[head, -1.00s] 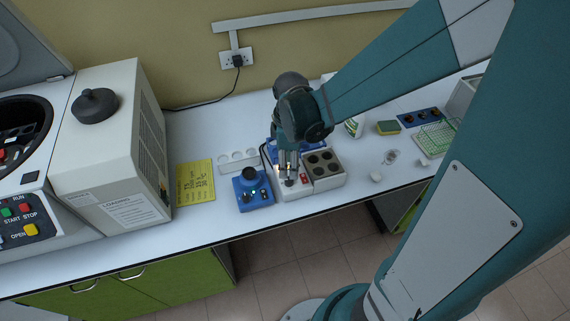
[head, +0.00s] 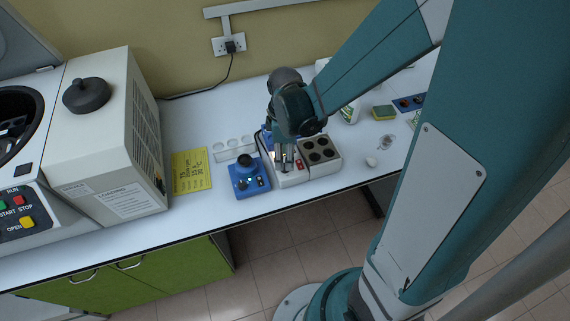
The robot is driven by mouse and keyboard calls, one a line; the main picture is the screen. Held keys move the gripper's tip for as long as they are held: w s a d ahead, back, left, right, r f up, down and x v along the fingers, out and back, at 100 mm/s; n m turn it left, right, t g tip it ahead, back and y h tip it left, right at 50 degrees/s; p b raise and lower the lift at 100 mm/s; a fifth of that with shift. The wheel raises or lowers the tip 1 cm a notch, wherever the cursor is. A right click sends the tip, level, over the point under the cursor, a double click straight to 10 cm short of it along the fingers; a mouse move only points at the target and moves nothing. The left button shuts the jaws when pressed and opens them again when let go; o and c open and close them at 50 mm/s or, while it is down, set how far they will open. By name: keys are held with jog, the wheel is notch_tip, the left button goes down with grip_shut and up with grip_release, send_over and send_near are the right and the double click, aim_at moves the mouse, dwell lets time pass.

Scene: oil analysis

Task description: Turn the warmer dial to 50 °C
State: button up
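The warmer (head: 319,150) is a pale block with several dark round wells on its right part. Its left part is a white control panel (head: 289,179) with a small red switch. My gripper (head: 285,163) points down over this control panel, its fingertips at or just above the panel. The dial is hidden or too small to make out under the fingers. I cannot tell whether the fingers touch it, are apart or are closed on it. No temperature mark can be read.
A blue device (head: 249,178) with a black top stands just left of the warmer. A yellow note (head: 191,171) and a white holder with round holes (head: 233,148) lie further left. The large centrifuge (head: 108,140) fills the left side. A small white cap (head: 371,162) and a sponge (head: 383,112) are to the right.

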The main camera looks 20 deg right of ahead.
jog(key=shift+f, duration=2.4)
jog(key=shift+c, duration=0.3)
jog(key=c, duration=0.9)
